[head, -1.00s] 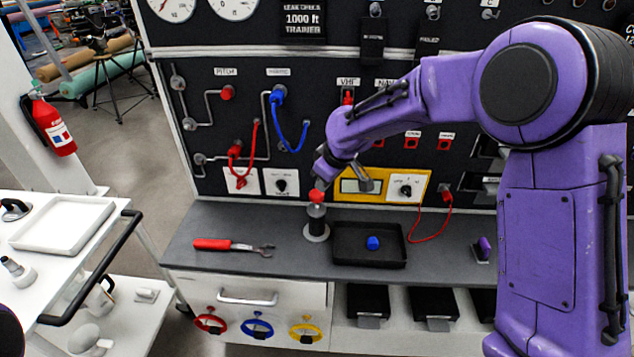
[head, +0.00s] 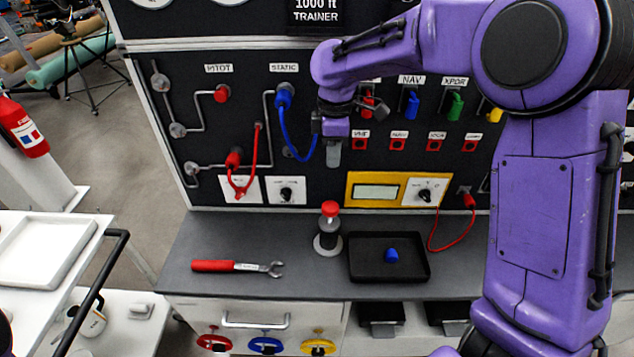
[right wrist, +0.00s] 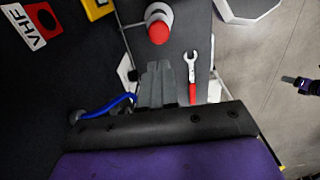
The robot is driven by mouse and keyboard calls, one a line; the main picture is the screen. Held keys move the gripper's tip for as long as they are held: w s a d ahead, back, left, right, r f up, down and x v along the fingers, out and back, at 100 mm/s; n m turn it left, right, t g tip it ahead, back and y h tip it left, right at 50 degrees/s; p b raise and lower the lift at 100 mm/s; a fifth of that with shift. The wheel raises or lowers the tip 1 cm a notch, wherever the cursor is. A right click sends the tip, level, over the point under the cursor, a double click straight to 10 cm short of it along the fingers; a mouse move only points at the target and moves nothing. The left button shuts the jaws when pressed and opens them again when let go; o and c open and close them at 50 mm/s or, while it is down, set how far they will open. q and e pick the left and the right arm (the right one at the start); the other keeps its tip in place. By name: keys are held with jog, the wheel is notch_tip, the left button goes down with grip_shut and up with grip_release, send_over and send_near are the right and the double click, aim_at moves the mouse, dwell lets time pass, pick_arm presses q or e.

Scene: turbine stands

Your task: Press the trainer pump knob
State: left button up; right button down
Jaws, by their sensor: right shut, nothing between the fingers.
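The knob also shows from above in the right wrist view (right wrist: 158,32). My right gripper (head: 333,153) is shut and empty, in front of the black panel. Its fingertips appear above the knob in the head view, with a clear gap. In the right wrist view the grey fingers (right wrist: 157,70) point toward the knob without touching it. My left gripper is not in view.
A black tray (head: 428,273) with a blue piece (head: 391,254) sits right of the pump. A red-handled wrench (head: 235,266) lies to its left. The panel behind carries a blue hose (head: 297,150), a yellow-framed meter (head: 350,190) and a red cable (head: 452,241).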

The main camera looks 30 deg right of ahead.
aim_at(331, 207)
notch_tip(331, 207, down, 14)
jog(key=shift+r+p, duration=0.25)
jog(key=shift+p, duration=1)
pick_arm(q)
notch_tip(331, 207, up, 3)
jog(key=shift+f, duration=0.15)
pick_arm(e)
jog(key=shift+s+f, duration=0.1)
notch_tip(331, 207, down, 4)
jog(key=shift+r+b, duration=0.2)
jog(key=shift+b, duration=0.4)
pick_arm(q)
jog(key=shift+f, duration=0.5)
pick_arm(e)
jog(key=shift+s+a, duration=0.1)
jog(key=shift+s, duration=0.05)
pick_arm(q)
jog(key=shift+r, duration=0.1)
